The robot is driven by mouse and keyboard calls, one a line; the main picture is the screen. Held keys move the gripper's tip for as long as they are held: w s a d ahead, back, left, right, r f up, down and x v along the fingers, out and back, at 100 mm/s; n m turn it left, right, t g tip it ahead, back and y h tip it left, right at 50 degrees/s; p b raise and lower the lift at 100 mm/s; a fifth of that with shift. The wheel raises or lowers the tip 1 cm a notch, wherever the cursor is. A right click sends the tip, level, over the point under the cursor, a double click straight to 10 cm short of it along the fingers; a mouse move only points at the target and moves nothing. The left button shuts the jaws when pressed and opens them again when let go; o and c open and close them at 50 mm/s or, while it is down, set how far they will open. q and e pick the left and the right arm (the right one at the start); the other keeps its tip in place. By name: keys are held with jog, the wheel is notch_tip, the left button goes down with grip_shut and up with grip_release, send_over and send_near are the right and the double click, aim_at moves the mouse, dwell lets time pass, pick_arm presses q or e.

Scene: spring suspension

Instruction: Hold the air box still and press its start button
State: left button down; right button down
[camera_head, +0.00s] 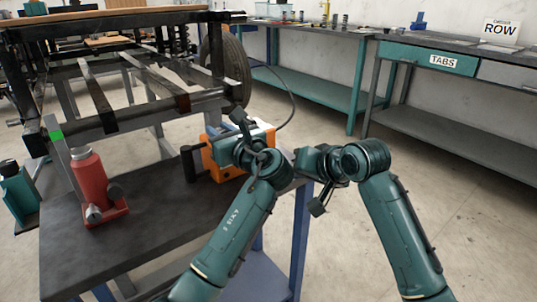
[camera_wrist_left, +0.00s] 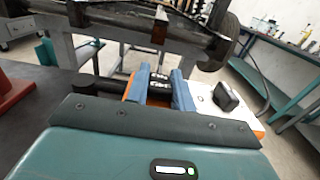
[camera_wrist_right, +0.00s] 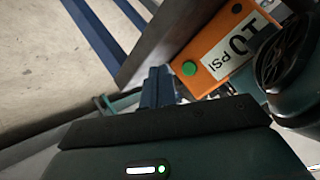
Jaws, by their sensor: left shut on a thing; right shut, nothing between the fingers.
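The orange and white air box (camera_head: 210,163) stands at the right end of the dark bench, partly hidden by my left arm. In the right wrist view its orange face (camera_wrist_right: 218,58) carries a "10 PSI" label and a round green button (camera_wrist_right: 189,68). My left gripper (camera_wrist_left: 160,84) is shut on a part at the top of the box, between its blue fingers. My right gripper (camera_wrist_right: 158,82) is shut and empty, its fingertips close beside the green button in that view. I cannot tell whether they touch it. The button is hidden in the head view.
A red jack (camera_head: 88,178) stands at the left of the dark bench top (camera_head: 100,248). Behind is a metal frame with a wheel (camera_head: 236,70). A hose (camera_head: 290,95) runs from the wheel area towards the box. Teal workbenches (camera_head: 430,62) line the wall.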

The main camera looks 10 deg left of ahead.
jog(key=shift+w+a, duration=2.25)
jog(key=shift+a, duration=0.2)
jog(key=shift+w+a, duration=0.3)
jog(key=shift+w+a+r, duration=0.1)
jog(key=shift+w+a, duration=0.3)
jog(key=shift+a, duration=0.3)
dwell(1.5)
jog(key=shift+s, duration=0.1)
jog(key=shift+s+d, duration=0.6)
jog(key=shift+s, duration=0.2)
